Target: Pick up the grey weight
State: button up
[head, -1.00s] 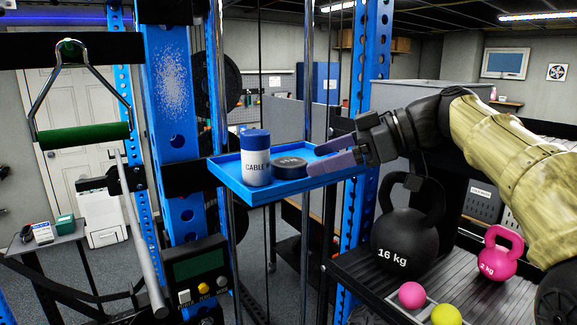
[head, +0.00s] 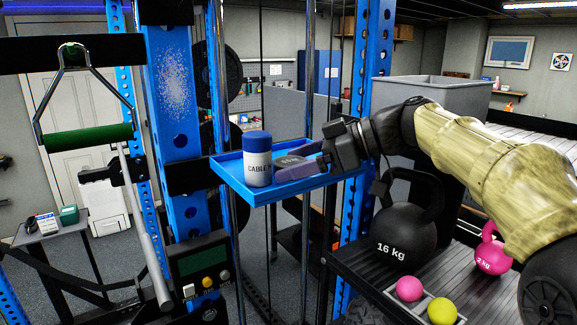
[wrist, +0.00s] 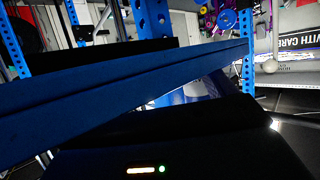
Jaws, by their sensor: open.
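The grey weight (head: 286,160), a low dark disc, sits on a blue tray (head: 278,194) fixed to the rack in the head view. A white can with a blue lid (head: 258,165), marked CABLE, stands just left of it on the tray. My gripper (head: 296,163) comes in from the right at tray height. Its purple-grey fingers are open and reach over the tray at the weight, partly hiding it. I cannot tell whether they touch it. In the wrist view a blue band, probably the tray's edge (wrist: 120,95), crosses the picture; the weight cannot be made out there.
Blue rack uprights (head: 170,110) and thin vertical rods stand close around the tray. A green-gripped handle (head: 85,138) hangs at left. Below my arm, a shelf holds a black 16 kg kettlebell (head: 402,240), a pink kettlebell (head: 491,252) and small balls.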

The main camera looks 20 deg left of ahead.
aim_at(299, 161)
jog(key=shift+w, duration=0.1)
jog(key=c, duration=1.4)
jog(key=shift+r, duration=0.2)
notch_tip(299, 161, up, 9)
jog(key=shift+d+r, duration=0.1)
jog(key=shift+r, duration=0.25)
